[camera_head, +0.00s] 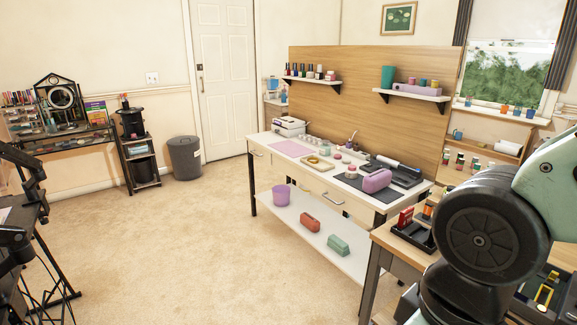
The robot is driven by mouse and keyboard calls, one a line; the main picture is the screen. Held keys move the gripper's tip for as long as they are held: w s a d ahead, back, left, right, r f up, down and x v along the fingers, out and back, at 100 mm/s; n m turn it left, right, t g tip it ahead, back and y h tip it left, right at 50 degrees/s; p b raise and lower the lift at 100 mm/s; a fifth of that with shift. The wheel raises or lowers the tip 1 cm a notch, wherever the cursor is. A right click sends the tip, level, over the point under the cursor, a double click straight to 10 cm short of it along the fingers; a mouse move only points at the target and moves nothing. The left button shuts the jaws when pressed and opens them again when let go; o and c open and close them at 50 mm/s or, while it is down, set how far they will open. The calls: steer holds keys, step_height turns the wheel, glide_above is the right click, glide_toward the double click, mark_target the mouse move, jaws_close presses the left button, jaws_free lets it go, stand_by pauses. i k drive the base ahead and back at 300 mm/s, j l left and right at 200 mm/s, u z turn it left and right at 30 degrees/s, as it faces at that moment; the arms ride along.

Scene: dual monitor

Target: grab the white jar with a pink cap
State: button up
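A small white jar with a pinkish cap (351,171) stands on the white-topped worktable (262,141), at the left edge of a dark mat. Another small pale jar with a pinkish top (337,158) stands a little behind and left of it. At this size I cannot tell for certain which one the task names. My arm fills the lower right of the view, well apart from the worktable's jars. My gripper is not in view.
A purple case (377,181) lies right of the jars, and a beige tray (318,163) lies left. A wooden panel (340,110) with shelves rises behind. A nearer desk (377,240) stands at right. The carpet (180,240) left of the worktable is clear.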

mark_target(349, 174)
steer(key=i+j+u, duration=0.2)
steer(key=i+u, duration=0.55)
steer(key=i, duration=0.15)
steer(key=i+u, duration=0.4)
steer(key=i+z, duration=0.15)
steer(key=i, duration=0.35)
steer(key=i+z, duration=0.2)
steer(key=i, duration=0.3)
steer(key=i+j+z, duration=0.15)
steer(key=i, duration=0.35)
steer(key=i+j+z, duration=0.15)
steer(key=i, duration=0.35)
steer(key=i+z, duration=0.15)
steer(key=z, duration=0.3)
steer(key=i+z, duration=0.15)
steer(key=z, duration=0.25)
steer(key=i+j+z, duration=0.1)
steer(key=z, duration=0.35)
steer(key=i+j+z, duration=0.1)
steer(key=z, duration=0.9)
